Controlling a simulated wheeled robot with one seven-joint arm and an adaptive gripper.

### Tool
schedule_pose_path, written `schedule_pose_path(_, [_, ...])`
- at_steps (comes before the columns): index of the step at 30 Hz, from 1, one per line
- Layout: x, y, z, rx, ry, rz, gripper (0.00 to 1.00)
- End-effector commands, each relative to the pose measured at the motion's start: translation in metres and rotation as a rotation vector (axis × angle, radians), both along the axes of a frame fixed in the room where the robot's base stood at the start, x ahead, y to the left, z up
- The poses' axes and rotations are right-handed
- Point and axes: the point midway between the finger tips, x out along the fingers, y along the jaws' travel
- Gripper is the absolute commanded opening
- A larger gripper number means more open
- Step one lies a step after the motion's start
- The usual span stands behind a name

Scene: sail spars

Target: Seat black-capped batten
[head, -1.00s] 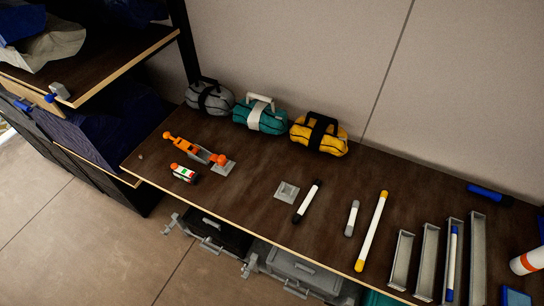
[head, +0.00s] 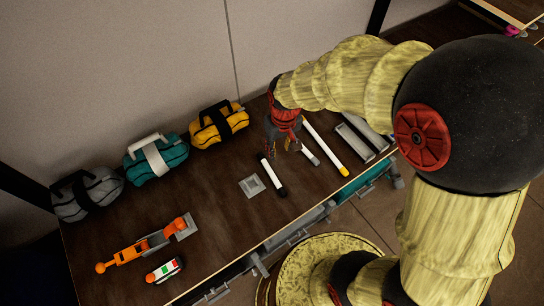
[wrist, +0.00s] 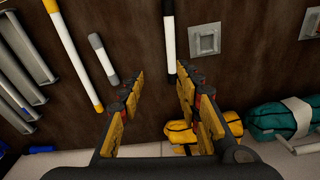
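The black-capped batten (head: 273,177), a white rod with black ends, lies on the dark table. It also shows in the wrist view (wrist: 168,42), just beyond my fingers, with its near black end close to the right finger. My gripper (head: 285,148) is over the table between that batten and a grey-capped batten (head: 309,155). In the wrist view my gripper (wrist: 160,76) is open with nothing between its fingers. Grey slotted trays (head: 362,136) are to the right, partly hidden by my arm; they also show at the left of the wrist view (wrist: 30,45).
A yellow-capped batten (head: 326,148) lies beyond the grey-capped one. A square metal plate (head: 252,186) is left of the black-capped batten. Grey, teal (head: 155,158) and yellow (head: 217,124) bags line the wall. An orange tool (head: 146,245) and a small striped object (head: 163,270) are at front left.

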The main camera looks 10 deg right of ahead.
Motion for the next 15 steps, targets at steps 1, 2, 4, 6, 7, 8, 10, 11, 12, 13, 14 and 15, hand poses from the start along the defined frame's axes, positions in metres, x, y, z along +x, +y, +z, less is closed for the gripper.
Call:
schedule_pose_path(1, [0.001,0.005,-0.018,-0.006,0.030,0.016,0.34])
schedule_pose_path(2, [0.002,0.008,-0.028,-0.008,0.041,0.023,0.34])
schedule_pose_path(4, [0.003,0.012,-0.047,-0.013,0.065,0.038,0.34])
schedule_pose_path(6, [0.004,0.016,-0.062,-0.016,0.081,0.049,0.34])
schedule_pose_path(7, [0.003,0.017,-0.067,-0.017,0.087,0.052,0.34])
schedule_pose_path(8, [0.003,0.018,-0.071,-0.019,0.092,0.055,0.34])
schedule_pose_path(10, [0.003,0.019,-0.077,-0.020,0.098,0.060,0.34])
schedule_pose_path(11, [0.003,0.020,-0.079,-0.020,0.100,0.061,0.34])
schedule_pose_path(12, [0.003,0.020,-0.082,-0.020,0.101,0.062,0.34])
schedule_pose_path(13, [0.003,0.020,-0.083,-0.020,0.101,0.062,0.34])
schedule_pose_path(14, [0.003,0.020,-0.084,-0.021,0.101,0.062,0.34])
schedule_pose_path(15, [0.003,0.020,-0.086,-0.020,0.101,0.062,0.34])
